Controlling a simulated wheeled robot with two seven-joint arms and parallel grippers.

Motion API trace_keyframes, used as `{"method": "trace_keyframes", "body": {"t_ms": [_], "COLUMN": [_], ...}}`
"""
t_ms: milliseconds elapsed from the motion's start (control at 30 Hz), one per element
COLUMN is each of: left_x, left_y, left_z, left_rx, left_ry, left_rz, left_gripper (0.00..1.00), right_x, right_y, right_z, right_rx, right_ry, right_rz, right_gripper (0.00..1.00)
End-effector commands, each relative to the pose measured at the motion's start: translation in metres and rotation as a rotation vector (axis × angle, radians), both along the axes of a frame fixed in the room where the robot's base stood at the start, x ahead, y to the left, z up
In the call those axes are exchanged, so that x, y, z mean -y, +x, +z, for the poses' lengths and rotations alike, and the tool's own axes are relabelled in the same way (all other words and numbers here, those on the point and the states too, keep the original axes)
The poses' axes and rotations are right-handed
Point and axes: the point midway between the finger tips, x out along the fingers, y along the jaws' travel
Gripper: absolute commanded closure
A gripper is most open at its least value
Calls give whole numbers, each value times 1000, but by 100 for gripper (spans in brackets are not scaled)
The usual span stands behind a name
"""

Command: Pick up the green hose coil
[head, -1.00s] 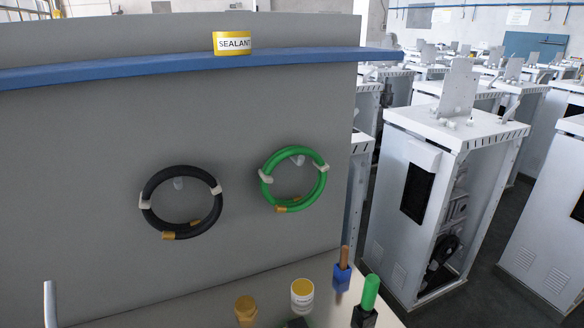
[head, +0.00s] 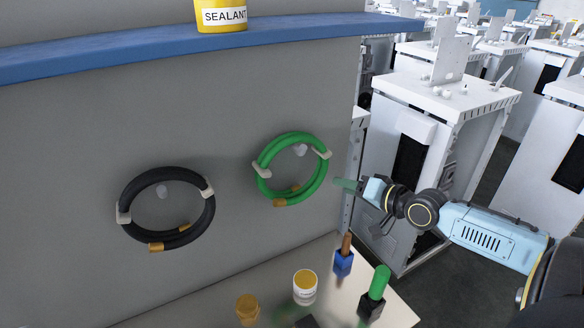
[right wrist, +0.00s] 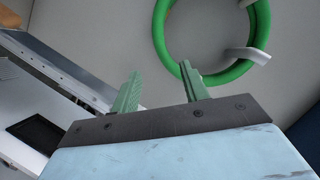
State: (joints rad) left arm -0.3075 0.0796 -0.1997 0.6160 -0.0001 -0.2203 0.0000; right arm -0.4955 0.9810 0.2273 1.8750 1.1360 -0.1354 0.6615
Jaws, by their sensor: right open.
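The green hose coil (head: 291,168) hangs on a peg on the grey wall panel, with pale clips and brass ends. It also shows in the right wrist view (right wrist: 245,60), upper right, partly cut off by the frame. My right gripper (head: 346,184) has come in from the right in the head view and points at the coil, a little to its right. In the right wrist view its two green fingers (right wrist: 160,82) are apart and empty. The right finger overlaps the coil's lower left edge in the picture; I cannot tell whether they touch. My left gripper is not in view.
A black hose coil (head: 166,210) hangs to the left on the same panel (head: 70,150). A blue shelf (head: 120,56) above holds a yellow sealant tub (head: 221,14). Below stand yellow containers and two handled tools. White cabinets (head: 440,100) stand behind my right arm.

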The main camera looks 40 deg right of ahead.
Motion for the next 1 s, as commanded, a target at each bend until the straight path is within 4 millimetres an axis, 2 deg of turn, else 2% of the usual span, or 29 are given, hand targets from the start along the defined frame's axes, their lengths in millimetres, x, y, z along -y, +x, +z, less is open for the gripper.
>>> {"method": "trace_keyframes", "body": {"t_ms": [133, 400, 767, 1000], "left_x": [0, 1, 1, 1], "left_y": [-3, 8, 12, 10], "left_z": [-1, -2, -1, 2], "left_rx": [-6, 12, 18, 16], "left_ry": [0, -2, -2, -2], "left_rz": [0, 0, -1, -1], "left_gripper": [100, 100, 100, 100], "right_x": [-2, -7, -11, -21], "right_y": [17, 45, 61, 87], "right_z": [-4, -12, -17, -25], "right_rx": [4, 2, 0, 2], "right_ry": [-1, -1, -2, -1], "right_rz": [-1, 0, 1, 1], "right_gripper": [55, 55, 55, 55]}}
